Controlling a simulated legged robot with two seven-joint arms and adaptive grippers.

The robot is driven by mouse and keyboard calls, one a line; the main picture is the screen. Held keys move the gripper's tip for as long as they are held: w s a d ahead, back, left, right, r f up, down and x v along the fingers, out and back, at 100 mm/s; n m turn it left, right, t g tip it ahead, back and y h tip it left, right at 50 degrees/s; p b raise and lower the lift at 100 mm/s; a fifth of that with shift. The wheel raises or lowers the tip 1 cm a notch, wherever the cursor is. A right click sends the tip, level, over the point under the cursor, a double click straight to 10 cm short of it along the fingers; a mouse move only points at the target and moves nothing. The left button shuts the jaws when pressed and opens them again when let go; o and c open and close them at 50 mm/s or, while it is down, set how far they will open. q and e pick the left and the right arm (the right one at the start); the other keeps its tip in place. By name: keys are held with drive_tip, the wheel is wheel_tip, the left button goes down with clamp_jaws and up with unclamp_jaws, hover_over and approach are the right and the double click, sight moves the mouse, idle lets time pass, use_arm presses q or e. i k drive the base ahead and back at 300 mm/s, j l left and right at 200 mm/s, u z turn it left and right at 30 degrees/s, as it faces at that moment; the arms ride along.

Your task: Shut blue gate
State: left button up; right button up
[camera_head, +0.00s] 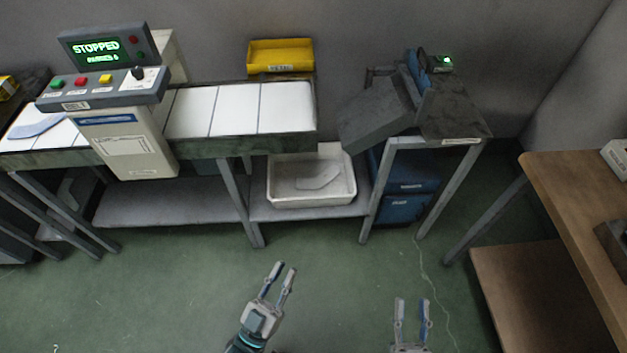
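A narrow blue panel (416,72), which may be the blue gate, stands on the machine at the right end of the conveyor bench. It is tilted, between a grey box-like part (376,117) and a dark grey sloped block (455,112). Much of it is hidden, so I cannot tell whether it is open or shut. My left gripper (284,268) is open and empty above the floor, well in front of the bench. My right gripper (411,301) is open and empty, lower and to the right. Neither touches anything.
A control stand (125,140) reads STOPPED beside the white conveyor (238,109). A white tray (346,192) holds a flat grey piece on the lower shelf, next to blue bins (404,207). A yellow bin (281,55) sits behind. A brown table (565,190) stands right. The floor between is clear.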

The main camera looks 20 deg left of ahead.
sight(422, 80)
drive_tip(key=i+j+u, duration=0.1)
drive_tip(key=i+u, duration=0.4)
drive_tip(key=i, duration=0.9)
